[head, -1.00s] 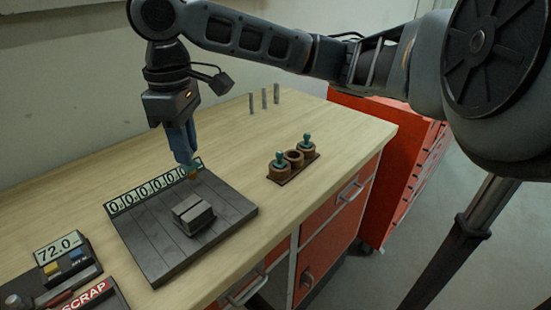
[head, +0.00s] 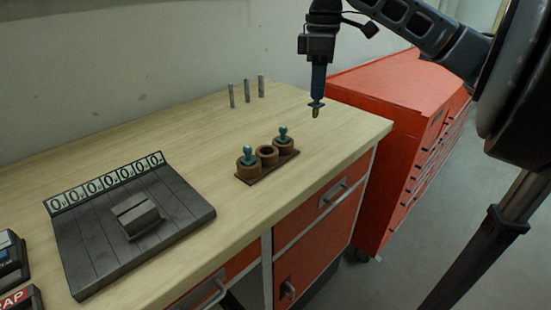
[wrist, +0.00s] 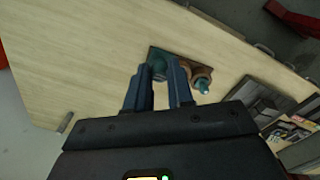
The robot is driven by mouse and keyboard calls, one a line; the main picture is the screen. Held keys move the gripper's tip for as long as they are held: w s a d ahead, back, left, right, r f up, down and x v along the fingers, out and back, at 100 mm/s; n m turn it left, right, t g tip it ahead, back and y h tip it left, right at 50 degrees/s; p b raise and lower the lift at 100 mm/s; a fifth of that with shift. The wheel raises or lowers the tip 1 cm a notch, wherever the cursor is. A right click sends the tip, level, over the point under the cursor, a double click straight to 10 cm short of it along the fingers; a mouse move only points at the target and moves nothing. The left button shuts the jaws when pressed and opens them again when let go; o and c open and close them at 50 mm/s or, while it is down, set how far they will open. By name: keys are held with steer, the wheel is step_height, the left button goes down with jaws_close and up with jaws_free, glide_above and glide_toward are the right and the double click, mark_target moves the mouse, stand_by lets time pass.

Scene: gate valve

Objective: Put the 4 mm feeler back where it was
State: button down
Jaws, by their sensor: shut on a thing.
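My gripper (head: 317,92) is shut on a small feeler (head: 316,110) with a teal collar and brass-coloured tip, held upright with the tip down. It hangs in the air, right of and above the feeler rack (head: 247,180), touching nothing. No size mark is readable. The rack is a dark base with three brown round holders. Teal-handled feelers stand in the left (head: 247,155) and right (head: 283,134) holders; the middle holder (head: 266,152) is empty. In the wrist view the rack (wrist: 154,49) shows beyond the fingers, which partly hide it.
A dark grooved plate (head: 85,250) with a grey block (head: 136,216) and a row of number displays (head: 107,183) lies left of the rack. Several thin grey pins (head: 246,92) stand behind. A red cabinet (head: 385,100) is at the right. Bench surface around the rack is clear.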

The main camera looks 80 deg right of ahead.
steer(key=shift+w+a+f+p, duration=0.45)
steer(key=shift+w+a+f, duration=0.15)
steer(key=shift+w+f, duration=1.2)
steer(key=shift+w+a+f+p, duration=0.4)
steer(key=shift+w+a+f, duration=0.15)
steer(key=shift+w+f, duration=1.25)
steer(key=shift+w+a+f+p, duration=0.45)
steer(key=shift+w+a+f, duration=0.15)
steer(key=shift+w+f, duration=1.2)
steer(key=shift+s+f, duration=0.1)
steer(key=shift+f, duration=0.05)
steer(key=shift+f, duration=0.1)
steer(key=c, duration=1)
jaws_free()
step_height(320, 180, up, 12)
steer(key=shift+r+b, duration=0.2)
steer(key=shift+b, duration=0.4)
